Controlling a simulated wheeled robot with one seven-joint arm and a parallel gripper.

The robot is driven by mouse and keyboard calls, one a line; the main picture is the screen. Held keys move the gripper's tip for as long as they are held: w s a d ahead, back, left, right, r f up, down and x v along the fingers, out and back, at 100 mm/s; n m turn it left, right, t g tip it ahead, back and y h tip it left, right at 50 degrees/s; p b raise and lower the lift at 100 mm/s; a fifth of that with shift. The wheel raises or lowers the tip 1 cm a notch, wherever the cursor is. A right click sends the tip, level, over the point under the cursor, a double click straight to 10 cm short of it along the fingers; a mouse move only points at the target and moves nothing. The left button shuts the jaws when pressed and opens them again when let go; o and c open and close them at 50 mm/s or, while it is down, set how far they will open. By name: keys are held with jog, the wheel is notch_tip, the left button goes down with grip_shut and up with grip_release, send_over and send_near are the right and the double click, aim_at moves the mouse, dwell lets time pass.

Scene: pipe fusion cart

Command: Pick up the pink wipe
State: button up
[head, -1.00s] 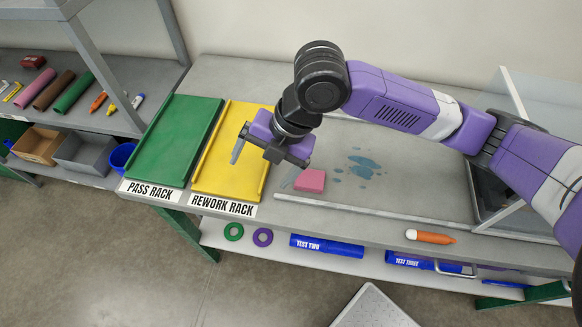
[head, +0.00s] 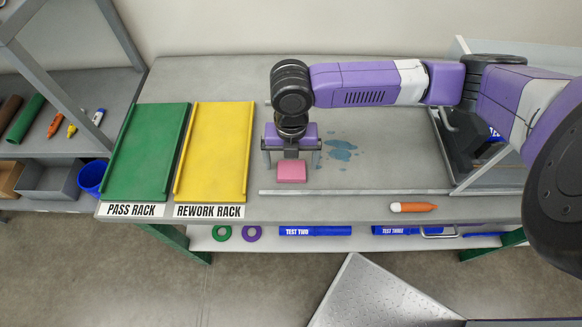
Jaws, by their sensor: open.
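The pink wipe (head: 291,172) is a small pink block lying on the grey bench top, just right of the yellow rework rack. My gripper (head: 291,163) points down at it, with one finger to the left and the other to the right of the wipe's back part. The fingers are open and the wipe's front shows between and below them. I cannot tell how high the fingertips are above the bench or whether they touch the wipe.
A blue-grey wet patch (head: 341,151) lies right of the wipe. A low rail (head: 350,192) runs in front of it. The yellow rack (head: 214,150) and green rack (head: 145,150) stand left. An orange marker (head: 413,207) lies near the front edge.

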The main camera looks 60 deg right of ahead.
aim_at(291, 166)
jog(key=shift+f, duration=0.45)
jog(key=c, duration=1.4)
jog(key=shift+r, duration=0.1)
notch_tip(291, 166, up, 20)
jog(key=shift+f+b, duration=0.1)
jog(key=shift+b, duration=0.75)
